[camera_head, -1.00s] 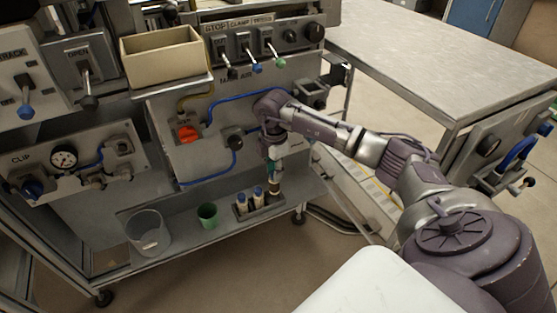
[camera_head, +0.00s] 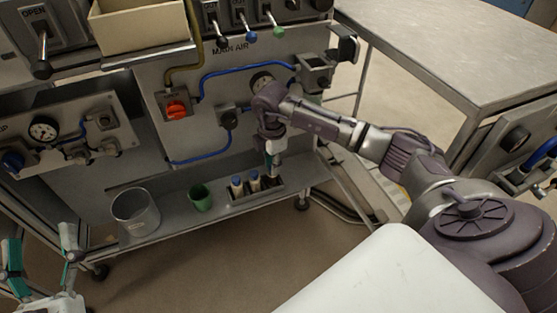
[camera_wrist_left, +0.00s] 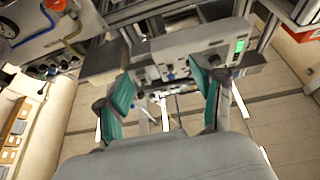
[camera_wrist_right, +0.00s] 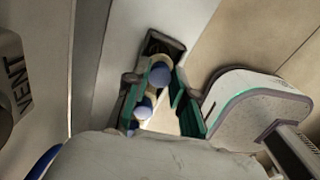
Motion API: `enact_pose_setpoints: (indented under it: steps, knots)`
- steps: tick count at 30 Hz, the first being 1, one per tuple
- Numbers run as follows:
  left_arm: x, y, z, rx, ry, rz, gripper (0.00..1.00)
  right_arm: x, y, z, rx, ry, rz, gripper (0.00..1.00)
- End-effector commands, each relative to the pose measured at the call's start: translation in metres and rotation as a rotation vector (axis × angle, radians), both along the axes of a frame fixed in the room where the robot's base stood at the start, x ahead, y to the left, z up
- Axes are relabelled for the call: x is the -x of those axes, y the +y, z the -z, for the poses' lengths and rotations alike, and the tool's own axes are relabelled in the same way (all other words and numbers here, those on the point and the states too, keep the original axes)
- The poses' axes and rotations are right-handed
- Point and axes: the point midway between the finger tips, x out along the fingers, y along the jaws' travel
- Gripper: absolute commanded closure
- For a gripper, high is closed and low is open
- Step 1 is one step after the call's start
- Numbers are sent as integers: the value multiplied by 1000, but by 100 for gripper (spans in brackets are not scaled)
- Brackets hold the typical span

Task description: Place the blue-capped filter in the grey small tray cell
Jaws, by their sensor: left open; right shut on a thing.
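A small dark grey tray (camera_head: 258,204) stands on the lower shelf. Two blue-capped filters (camera_head: 237,186) stand upright in its left and middle cells. My right gripper (camera_head: 272,172) points down at the tray's right end, shut on a blue-capped filter. In the right wrist view the held filter's blue cap (camera_wrist_right: 159,73) shows between the teal fingers, with other blue caps close behind it. A dark, empty-looking cell of the tray (camera_wrist_right: 162,43) lies just beyond. I cannot tell whether the filter's base is seated. My left gripper (camera_head: 42,258) is open and empty, away from the tray.
A green cup (camera_head: 200,198) and a clear grey bucket (camera_head: 135,212) stand left of the tray on the shelf (camera_head: 175,225). A panel with a red valve knob (camera_head: 176,110) and blue hoses rises behind. A beige bin (camera_head: 140,27) sits higher up.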

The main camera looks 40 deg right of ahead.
Motion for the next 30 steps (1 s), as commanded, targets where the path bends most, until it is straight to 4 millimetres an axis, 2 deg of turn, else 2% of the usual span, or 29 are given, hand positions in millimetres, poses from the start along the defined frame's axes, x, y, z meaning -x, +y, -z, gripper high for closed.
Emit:
enact_pose_setpoints:
  steps: [11,12,16,27,30]
  knots:
    - [1,0,-2,4,-15,0,32,0,1,3,0,0,-1,100]
    - [1,0,-3,4,-18,1,32,0,1,3,0,0,0,73]
    - [1,0,-3,4,-18,1,32,0,1,2,0,0,-1,51]
    - [0,0,-3,2,-9,1,32,0,1,-3,0,-1,-1,51]
    - [-4,1,9,-20,69,-6,32,0,1,-12,0,-2,-1,51]
